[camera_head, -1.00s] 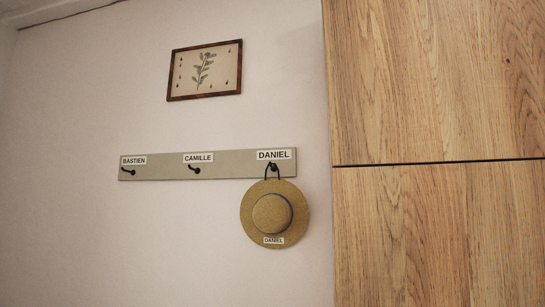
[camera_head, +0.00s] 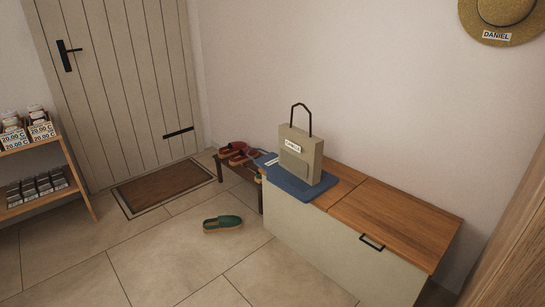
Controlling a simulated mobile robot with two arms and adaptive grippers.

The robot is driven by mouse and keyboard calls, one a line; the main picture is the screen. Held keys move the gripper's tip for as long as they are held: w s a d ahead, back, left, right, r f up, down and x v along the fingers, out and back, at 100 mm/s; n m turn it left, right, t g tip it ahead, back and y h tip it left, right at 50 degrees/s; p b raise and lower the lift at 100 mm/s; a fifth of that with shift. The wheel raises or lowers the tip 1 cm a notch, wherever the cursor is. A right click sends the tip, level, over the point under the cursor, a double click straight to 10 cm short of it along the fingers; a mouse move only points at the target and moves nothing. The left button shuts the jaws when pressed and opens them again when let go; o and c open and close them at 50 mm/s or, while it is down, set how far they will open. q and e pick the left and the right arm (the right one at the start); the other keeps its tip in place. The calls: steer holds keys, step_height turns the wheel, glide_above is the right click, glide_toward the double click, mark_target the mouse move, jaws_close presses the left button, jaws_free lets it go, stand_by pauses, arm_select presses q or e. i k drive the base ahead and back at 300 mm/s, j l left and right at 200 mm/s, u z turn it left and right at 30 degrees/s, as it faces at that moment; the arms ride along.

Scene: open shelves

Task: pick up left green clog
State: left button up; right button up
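A green clog (camera_head: 222,223) lies alone on the tiled floor, in front of the low dark shoe rack (camera_head: 238,171). Something small and green shows at the rack's right end, partly hidden by the bench; I cannot tell whether it is another clog. Neither of my grippers is in view.
A bench with a wooden lid (camera_head: 400,218) stands along the wall, with a blue cloth (camera_head: 300,188) and a beige bag (camera_head: 302,158) on it. Red shoes (camera_head: 236,152) sit on the rack. A doormat (camera_head: 163,187) lies before the door (camera_head: 122,90). A shelf (camera_head: 45,205) stands left.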

mark_target(226, 223)
steer(key=i+j, duration=0.15)
steer(key=j, duration=0.2)
steer(key=i+j+z, duration=0.1)
steer(key=j, duration=0.25)
steer(key=i+j+z, duration=0.1)
steer(key=j, duration=0.25)
steer(key=i+j, duration=0.15)
steer(key=j, duration=0.2)
steer(key=i+j+z, duration=0.1)
steer(key=j, duration=0.25)
steer(key=i+j+z, duration=0.15)
steer(key=i, duration=0.7)
